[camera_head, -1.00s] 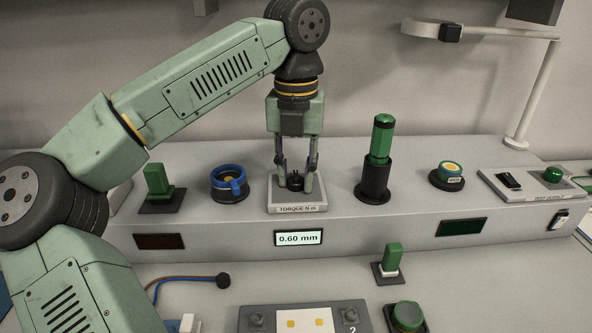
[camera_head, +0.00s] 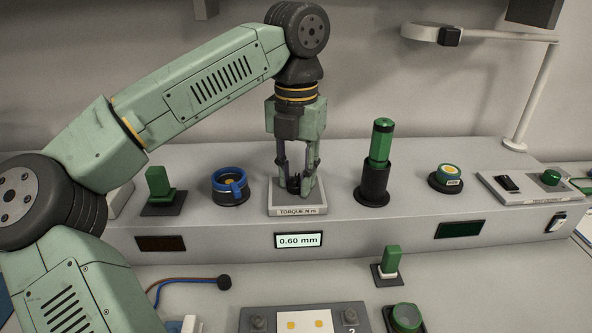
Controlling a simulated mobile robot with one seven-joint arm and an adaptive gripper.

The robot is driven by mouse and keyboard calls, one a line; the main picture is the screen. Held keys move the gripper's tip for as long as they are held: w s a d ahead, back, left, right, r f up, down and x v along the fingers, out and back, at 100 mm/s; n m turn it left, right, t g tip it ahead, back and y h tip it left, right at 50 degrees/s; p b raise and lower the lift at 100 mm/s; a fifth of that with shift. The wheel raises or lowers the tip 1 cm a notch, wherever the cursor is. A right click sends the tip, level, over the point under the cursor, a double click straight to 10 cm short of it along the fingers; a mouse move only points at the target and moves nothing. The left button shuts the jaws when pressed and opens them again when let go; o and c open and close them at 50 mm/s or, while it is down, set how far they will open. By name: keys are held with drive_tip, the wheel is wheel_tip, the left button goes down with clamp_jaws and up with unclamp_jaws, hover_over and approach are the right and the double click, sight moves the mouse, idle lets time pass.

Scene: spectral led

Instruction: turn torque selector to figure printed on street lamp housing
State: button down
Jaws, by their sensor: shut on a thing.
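A street lamp housing with a printed figure cannot be made out for sure in this view.
A display (camera_head: 298,240) below the block reads "0.60 mm". A blue-ringed part (camera_head: 230,186) and a green block (camera_head: 159,184) stand to the left.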

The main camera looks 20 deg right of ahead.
sight(296, 177)
drive_tip(key=m+p, duration=0.1)
drive_tip(key=m, duration=0.6)
drive_tip(key=shift+p, duration=0.3)
idle(0.4)
drive_tip(key=c, duration=1.3)
unclamp_jaws()
drive_tip(key=shift+r, duration=3.75)
